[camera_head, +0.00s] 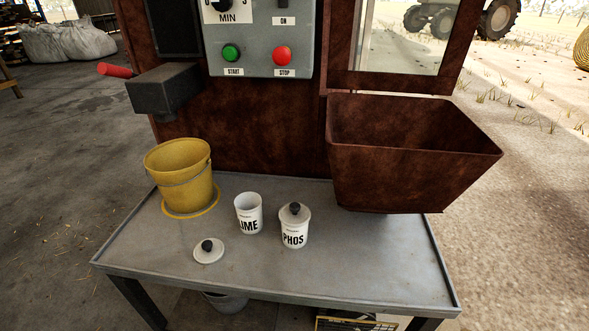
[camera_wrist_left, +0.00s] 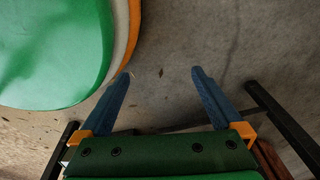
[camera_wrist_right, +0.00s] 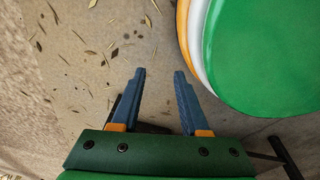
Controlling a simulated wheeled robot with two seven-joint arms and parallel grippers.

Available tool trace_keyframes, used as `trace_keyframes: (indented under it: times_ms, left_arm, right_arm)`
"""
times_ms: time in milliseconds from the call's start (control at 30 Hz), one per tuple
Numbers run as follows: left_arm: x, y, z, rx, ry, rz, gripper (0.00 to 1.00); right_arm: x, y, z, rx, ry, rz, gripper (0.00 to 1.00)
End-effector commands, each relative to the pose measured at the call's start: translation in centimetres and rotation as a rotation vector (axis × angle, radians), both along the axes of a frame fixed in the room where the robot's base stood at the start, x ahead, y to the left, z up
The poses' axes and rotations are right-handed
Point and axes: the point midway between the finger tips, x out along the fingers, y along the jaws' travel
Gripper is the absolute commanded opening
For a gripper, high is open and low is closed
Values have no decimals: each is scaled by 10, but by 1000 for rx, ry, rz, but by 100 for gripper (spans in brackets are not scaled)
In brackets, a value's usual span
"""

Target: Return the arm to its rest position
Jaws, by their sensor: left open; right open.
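My left gripper (camera_wrist_left: 161,82) shows in the left wrist view with its two blue fingers apart and nothing between them, over the concrete floor. My right gripper (camera_wrist_right: 159,78) shows in the right wrist view, also open and empty, over floor with scattered leaves. Neither gripper nor arm shows in the head view. My own green, white and orange base shows beside each gripper in the wrist views.
A grey table (camera_head: 150,251) holds a yellow bucket (camera_head: 181,168), an open LIME cup (camera_head: 249,217), a loose lid (camera_head: 209,254) and a lidded PHOS jar (camera_head: 294,232). A rusty hopper (camera_head: 400,175) overhangs its right side. A control panel (camera_head: 258,50) with green and red buttons stands behind.

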Motion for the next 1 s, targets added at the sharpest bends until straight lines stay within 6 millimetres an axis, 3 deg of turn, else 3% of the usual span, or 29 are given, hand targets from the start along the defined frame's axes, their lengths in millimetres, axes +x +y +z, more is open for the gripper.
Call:
trace_keyframes:
  times_ms: [67, 100, 367, 600, 667, 767, 1000]
  left_arm:
    - [-18, 5, -18, 5, 15, -1, 100]
    - [-16, 3, 16, 2, 12, -2, 100]
    - [-25, -5, 108, -10, 32, -10, 100]
    - [-35, -15, 210, -24, 56, -19, 100]
    - [-37, -17, 228, -27, 60, -22, 100]
    - [-39, -19, 239, -30, 65, -24, 100]
    - [-40, -19, 233, -30, 66, -24, 100]
  right_arm:
    - [1, -2, -11, -3, -3, -2, 45]
    - [1, -3, 23, -5, -3, -3, 45]
    - [-4, -1, 114, -2, 8, 5, 45]
    - [-20, 11, 216, 15, 42, 14, 45]
    - [-24, 14, 234, 19, 52, 17, 45]
    - [-27, 20, 245, 29, 60, 19, 45]
    - [-28, 25, 238, 37, 61, 22, 45]
